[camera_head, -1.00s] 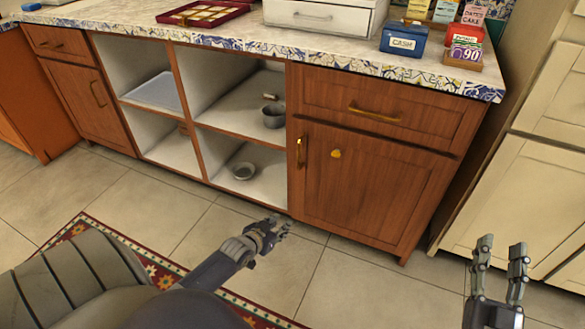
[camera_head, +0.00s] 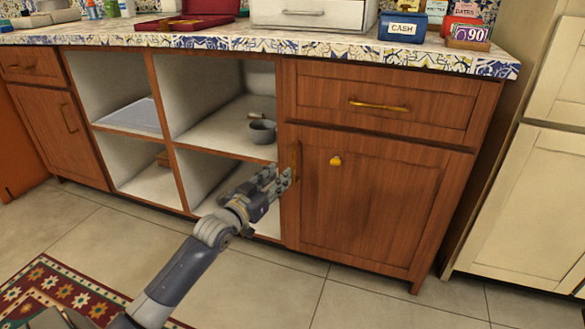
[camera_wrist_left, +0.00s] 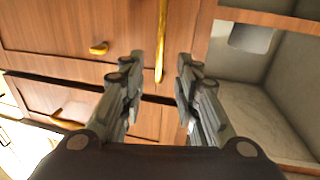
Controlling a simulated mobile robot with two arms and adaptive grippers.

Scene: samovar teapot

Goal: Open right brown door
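The right brown door (camera_head: 375,200) is closed under a drawer, with a vertical brass handle (camera_head: 297,160) along its left edge and a yellow knob (camera_head: 336,161) near its top. My left gripper (camera_head: 279,178) is just left of the handle, in front of the shelf opening. In the left wrist view, turned over, the fingers of the left gripper (camera_wrist_left: 161,62) are open. The door handle (camera_wrist_left: 163,45) shows between and beyond the fingertips, and the knob (camera_wrist_left: 98,48) is to its left. I cannot tell whether the fingers touch the handle. My right gripper is out of view.
Open shelves (camera_head: 205,146) left of the door hold a grey pot (camera_head: 262,131). The drawer (camera_head: 390,103) above is closed. The patterned countertop (camera_head: 330,49) carries a blue cash box (camera_head: 402,27). A cream cabinet (camera_head: 530,190) stands at right. The floor before the door is clear.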

